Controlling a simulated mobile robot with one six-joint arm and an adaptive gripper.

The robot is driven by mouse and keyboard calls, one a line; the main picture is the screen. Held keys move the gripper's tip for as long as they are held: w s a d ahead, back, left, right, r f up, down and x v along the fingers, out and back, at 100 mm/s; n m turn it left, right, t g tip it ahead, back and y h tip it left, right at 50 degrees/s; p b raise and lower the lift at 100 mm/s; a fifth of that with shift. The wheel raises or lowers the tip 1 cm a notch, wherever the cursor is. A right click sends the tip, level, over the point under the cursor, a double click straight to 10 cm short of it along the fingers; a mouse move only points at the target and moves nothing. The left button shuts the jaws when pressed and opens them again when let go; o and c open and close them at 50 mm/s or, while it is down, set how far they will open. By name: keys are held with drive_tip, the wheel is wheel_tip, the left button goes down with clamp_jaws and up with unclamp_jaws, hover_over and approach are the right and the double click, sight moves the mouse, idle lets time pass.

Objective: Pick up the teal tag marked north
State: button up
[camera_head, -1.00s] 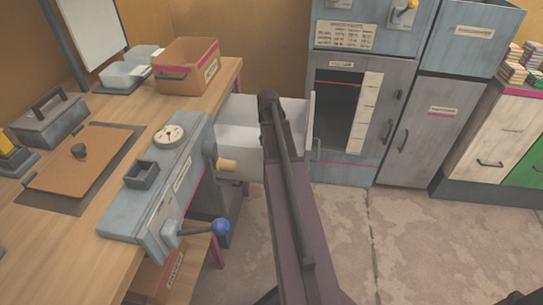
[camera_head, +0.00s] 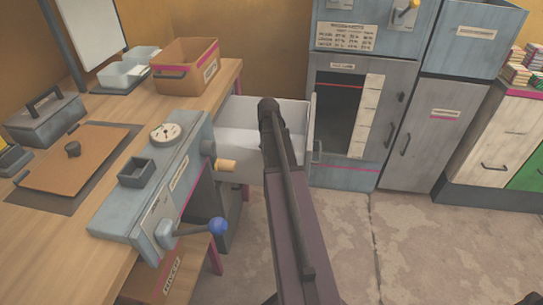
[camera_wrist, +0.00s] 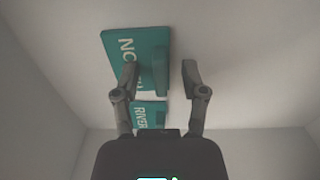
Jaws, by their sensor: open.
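In the wrist view a teal tag (camera_wrist: 150,45) with white letters starting "NO" lies on the pale drawer floor, its remaining letters partly covered by my left finger. A raised teal grip stands on its right part. My gripper (camera_wrist: 160,74) is open, one finger over the tag's lettering and the other to the right of the raised grip, so the grip shows between them. A second teal tag (camera_wrist: 149,108), its letters reading like "RIVER", lies nearer my palm, partly hidden by it. In the head view my arm reaches into the open drawer (camera_head: 240,140); gripper and tags are hidden there.
Pale drawer walls (camera_wrist: 50,95) surround the tags. A workbench with a blue-grey press unit (camera_head: 150,200), its blue-knobbed lever (camera_head: 217,226) and a cardboard box (camera_head: 187,65) stands left. Grey cabinets (camera_head: 430,130) stand right. The floor at right is clear.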

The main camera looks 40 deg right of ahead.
clamp_jaws()
drive_tip(key=shift+r, duration=0.2)
idle(0.3)
wheel_tip(320, 180, up, 10)
drive_tip(key=p, duration=1)
drive_tip(key=shift+f, duration=0.2)
idle(0.4)
